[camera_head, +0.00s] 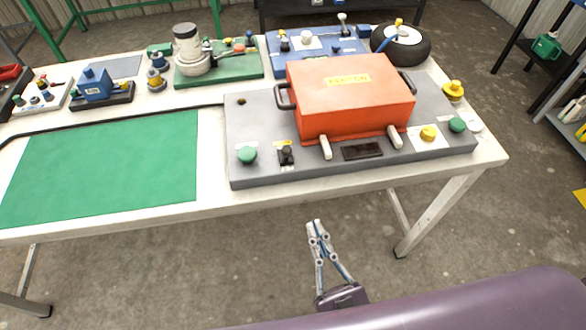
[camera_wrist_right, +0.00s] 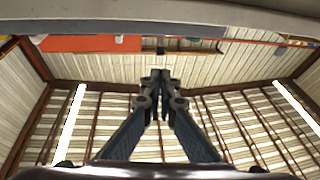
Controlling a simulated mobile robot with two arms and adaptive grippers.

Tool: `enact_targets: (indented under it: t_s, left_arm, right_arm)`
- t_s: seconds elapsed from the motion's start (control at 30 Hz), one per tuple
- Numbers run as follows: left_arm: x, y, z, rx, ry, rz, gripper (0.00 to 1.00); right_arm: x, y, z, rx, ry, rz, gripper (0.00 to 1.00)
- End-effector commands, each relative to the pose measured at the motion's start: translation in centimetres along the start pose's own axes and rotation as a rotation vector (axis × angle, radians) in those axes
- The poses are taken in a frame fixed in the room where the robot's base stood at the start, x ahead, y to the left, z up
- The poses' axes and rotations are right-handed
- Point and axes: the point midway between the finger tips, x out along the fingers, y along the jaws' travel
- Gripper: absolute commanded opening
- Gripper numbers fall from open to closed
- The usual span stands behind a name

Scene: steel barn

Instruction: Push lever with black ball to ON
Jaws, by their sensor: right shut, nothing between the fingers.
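A small lever with a black ball (camera_head: 287,149) stands at the front left of the grey panel (camera_head: 265,120), on a small plate with a yellow mark. It is too small to read its position or any ON label. My right gripper (camera_head: 315,224) is in front of the table, below the panel's front edge and apart from the lever. Its fingers are together and empty. In the right wrist view the shut fingertips (camera_wrist_right: 160,76) point toward the panel's edge, and the lever cannot be made out there. My left gripper is not in view.
A green mat (camera_head: 105,165) lies left. The table's front edge (camera_head: 330,183) lies between gripper and panel.

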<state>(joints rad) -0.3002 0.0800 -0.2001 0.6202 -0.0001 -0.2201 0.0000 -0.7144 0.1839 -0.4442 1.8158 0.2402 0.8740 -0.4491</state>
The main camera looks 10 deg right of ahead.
Motion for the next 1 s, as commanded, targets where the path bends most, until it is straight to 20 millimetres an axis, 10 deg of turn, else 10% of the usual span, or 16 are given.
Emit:
enact_targets:
  t_s: [0.37, 1.0]
  left_arm:
    - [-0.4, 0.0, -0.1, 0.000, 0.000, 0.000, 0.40]
    - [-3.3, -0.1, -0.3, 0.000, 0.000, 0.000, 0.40]
  right_arm:
    - [1.1, 0.0, -0.1, 0.000, 0.001, 0.000, 0.00]
    - [12.9, 0.0, 0.0, 0.000, -0.002, -0.001, 0.00]
